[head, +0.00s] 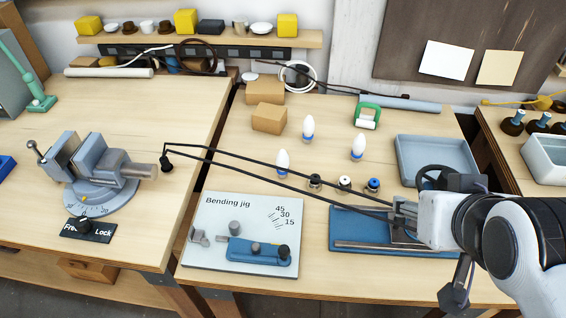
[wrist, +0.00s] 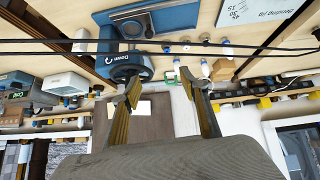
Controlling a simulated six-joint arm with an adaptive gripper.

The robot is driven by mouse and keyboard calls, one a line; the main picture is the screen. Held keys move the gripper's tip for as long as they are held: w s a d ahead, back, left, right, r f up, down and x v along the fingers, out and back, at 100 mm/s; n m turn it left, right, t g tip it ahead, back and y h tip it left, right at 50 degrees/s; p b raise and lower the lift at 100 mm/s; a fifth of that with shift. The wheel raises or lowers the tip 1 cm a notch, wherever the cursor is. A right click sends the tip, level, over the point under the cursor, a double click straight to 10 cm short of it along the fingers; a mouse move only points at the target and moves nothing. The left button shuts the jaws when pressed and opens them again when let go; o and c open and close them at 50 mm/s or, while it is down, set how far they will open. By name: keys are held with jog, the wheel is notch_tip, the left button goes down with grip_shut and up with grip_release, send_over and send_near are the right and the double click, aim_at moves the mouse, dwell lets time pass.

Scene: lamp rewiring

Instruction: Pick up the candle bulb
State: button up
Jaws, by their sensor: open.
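Three white pointed bulbs with blue bands stand upright on the right bench in the head view: a back candle bulb (head: 308,129), a right one (head: 358,148) and a front left one (head: 283,162). I cannot tell them apart by type. My gripper (wrist: 164,88) is open and empty in the wrist view, its two fingers spread wide. In the head view my wrist is at the bench's right side, well apart from the bulbs. In the wrist view small white bulbs (wrist: 205,69) show beyond the right finger.
A long black lamp arm (head: 270,175) spans the bench in front of the bulbs. Small lamp sockets (head: 344,183) stand near them. The bending jig (head: 225,212) is at front left, and a grey tray (head: 435,148) and cardboard boxes (head: 269,118) stand behind. A vise (head: 95,170) is at left.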

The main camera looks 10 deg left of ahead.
jog(key=w+a+r+n+t, duration=0.15)
jog(key=w+r+t, duration=0.4)
jog(key=w, duration=0.65)
jog(key=n+y, duration=0.7)
jog(key=y, duration=0.1)
send_over(286, 167)
jog(key=s+d, duration=0.2)
jog(key=d, duration=0.6)
notch_tip(286, 167, down, 10)
jog(key=a+f+g, duration=0.1)
jog(key=f, duration=0.3)
jog(key=s+a+f+g+y, duration=0.1)
jog(key=f, duration=0.4)
jog(key=a+f+g, duration=0.1)
jog(key=a+f, duration=0.1)
jog(key=f, duration=0.2)
jog(key=shift+s+f+g+y, duration=0.2)
jog(key=shift+s+g+y, duration=0.1)
jog(key=shift+g+y, duration=0.1)
jog(key=shift+s+a+f, duration=0.1)
jog(key=shift+s+f, duration=0.05)
jog(key=shift+f, duration=0.4)
jog(key=shift+x, duration=1.3)
